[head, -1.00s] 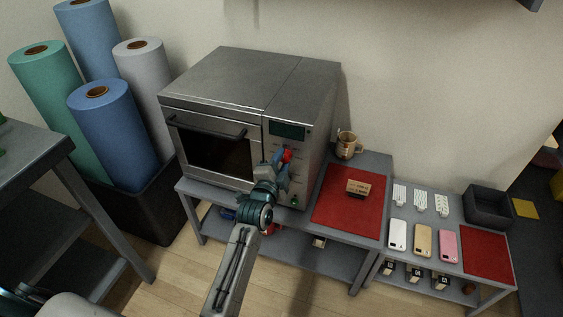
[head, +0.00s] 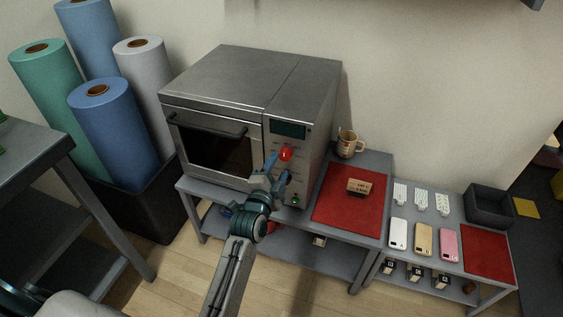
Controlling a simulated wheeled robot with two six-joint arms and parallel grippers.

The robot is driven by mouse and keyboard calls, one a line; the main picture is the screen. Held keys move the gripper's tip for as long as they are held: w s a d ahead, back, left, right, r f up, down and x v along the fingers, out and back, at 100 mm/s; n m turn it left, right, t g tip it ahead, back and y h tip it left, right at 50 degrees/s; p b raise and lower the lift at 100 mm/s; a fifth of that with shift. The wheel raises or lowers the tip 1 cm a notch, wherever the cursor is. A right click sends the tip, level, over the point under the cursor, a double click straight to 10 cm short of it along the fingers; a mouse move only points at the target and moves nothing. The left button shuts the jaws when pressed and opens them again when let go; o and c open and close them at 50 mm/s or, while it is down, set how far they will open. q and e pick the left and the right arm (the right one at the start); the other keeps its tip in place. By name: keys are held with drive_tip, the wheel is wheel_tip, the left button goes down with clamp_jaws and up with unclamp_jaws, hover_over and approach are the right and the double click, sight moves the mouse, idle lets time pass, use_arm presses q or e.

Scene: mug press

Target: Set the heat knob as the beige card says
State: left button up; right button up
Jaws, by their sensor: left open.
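The heat knob (head: 286,154) is a red round knob on the front panel of the grey press (head: 300,120), below a dark display. The beige card (head: 358,187) stands on the red mat to the right of the press; its print is too small to read. My left gripper (head: 277,169) is open and empty, just below and left of the knob. Its fingers look apart from the knob, though the depth gap is hard to tell. Any mark on the knob is too small to read. My right gripper is not in view.
A brown mug (head: 348,144) stands behind the red mat (head: 350,212). Phones, white strips and a dark bin (head: 489,205) are on the lower table at right. Tall rolls (head: 110,130) stand left of the press.

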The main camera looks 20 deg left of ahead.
use_arm(q)
drive_tip(key=s, duration=0.7)
drive_tip(key=shift+a, duration=0.1)
